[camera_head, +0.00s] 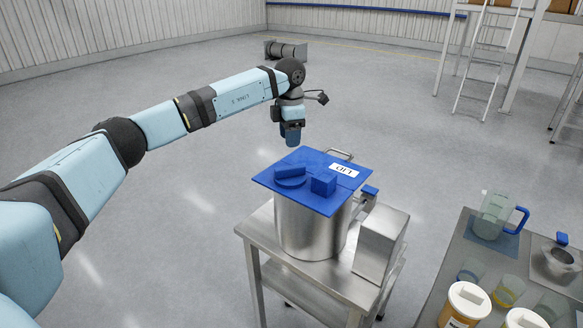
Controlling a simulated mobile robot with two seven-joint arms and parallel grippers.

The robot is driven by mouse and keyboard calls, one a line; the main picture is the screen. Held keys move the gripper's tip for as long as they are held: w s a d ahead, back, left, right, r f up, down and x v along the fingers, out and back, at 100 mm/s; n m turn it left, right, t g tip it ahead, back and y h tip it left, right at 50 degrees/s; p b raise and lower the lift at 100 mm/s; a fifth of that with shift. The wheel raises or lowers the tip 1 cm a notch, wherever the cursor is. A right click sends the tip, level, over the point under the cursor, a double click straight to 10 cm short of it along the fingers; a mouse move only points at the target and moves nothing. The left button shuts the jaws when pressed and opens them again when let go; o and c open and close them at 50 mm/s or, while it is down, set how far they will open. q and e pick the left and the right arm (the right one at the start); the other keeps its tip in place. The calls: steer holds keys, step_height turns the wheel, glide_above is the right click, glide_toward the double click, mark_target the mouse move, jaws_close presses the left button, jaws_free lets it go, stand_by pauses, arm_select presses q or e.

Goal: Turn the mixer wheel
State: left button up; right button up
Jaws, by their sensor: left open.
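A steel pot (300,230) stands on a steel table and carries a square blue lid (318,165) marked "LID". On the lid sit a rounded blue piece with a bar across it (290,178) and a blue block (323,184). A small blue handle (370,190) shows at the pot's right side. I cannot tell for certain which part is the mixer wheel. My left gripper (291,140) is open, pointing down above and behind the lid's back left edge, apart from it. My right gripper is out of view.
The steel table (260,222) also carries a steel box (381,243) right of the pot. A side table (450,260) at right holds a jug (494,214), cups and white-lidded jars (464,304). Open floor lies left and behind.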

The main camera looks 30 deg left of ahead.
mark_target(290, 167)
arm_select(q)
step_height(290, 167, down, 11)
steer(key=shift+w+r+p, duration=0.1)
steer(key=shift+p, duration=0.6)
jaws_close()
